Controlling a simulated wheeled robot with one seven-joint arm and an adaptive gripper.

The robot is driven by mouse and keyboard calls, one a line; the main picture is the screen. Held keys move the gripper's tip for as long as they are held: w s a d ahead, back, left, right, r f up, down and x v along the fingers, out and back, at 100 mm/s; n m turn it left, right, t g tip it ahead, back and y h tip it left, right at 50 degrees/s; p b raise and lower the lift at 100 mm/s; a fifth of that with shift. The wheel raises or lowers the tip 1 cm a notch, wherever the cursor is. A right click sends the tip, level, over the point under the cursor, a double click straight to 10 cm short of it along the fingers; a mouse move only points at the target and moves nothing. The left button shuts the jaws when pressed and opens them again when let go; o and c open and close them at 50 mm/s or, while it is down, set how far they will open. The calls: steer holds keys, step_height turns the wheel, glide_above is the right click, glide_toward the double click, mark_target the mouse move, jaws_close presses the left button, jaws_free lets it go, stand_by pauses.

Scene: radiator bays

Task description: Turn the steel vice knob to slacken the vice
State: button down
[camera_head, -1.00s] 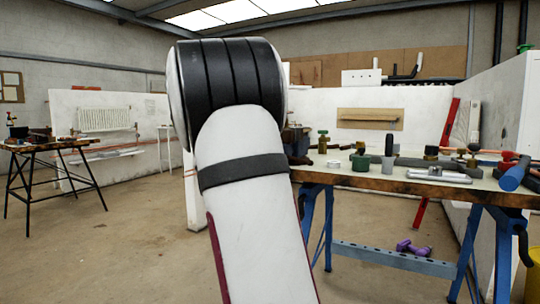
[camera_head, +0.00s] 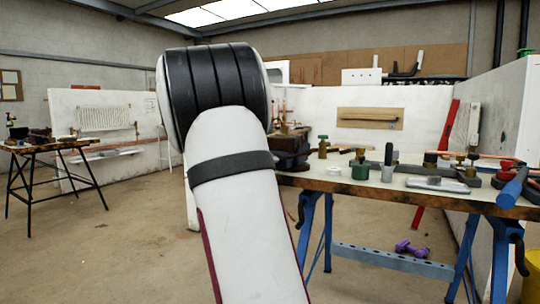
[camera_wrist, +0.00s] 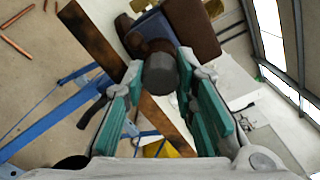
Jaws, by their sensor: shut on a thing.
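The vice knob (camera_wrist: 161,74) is a short grey steel cylinder in the middle of the wrist view, with its round end towards the camera. My gripper (camera_wrist: 160,68) has its teal-padded fingers on both sides of the knob and is shut on it. The vice (camera_wrist: 193,28) lies just behind the knob, with a rusty brown block and a dark blue body. In the head view the vice (camera_head: 290,148) shows as a dark shape at the left end of the workbench. My arm hides the knob and my gripper there.
The workbench (camera_head: 340,184) has a worn wooden edge and blue trestle legs. Another bench (camera_head: 40,146) stands far left. The floor between them is clear.

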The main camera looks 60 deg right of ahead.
steer(key=n+p, duration=1.9)
steer(key=n, duration=0.6)
steer(key=shift+r+p, duration=0.2)
steer(key=shift+p, duration=0.15)
steer(key=c, duration=1.5)
jaws_free()
steer(key=shift+d+f, duration=0.1)
steer(key=shift+d, duration=0.05)
steer(key=shift+f, duration=0.1)
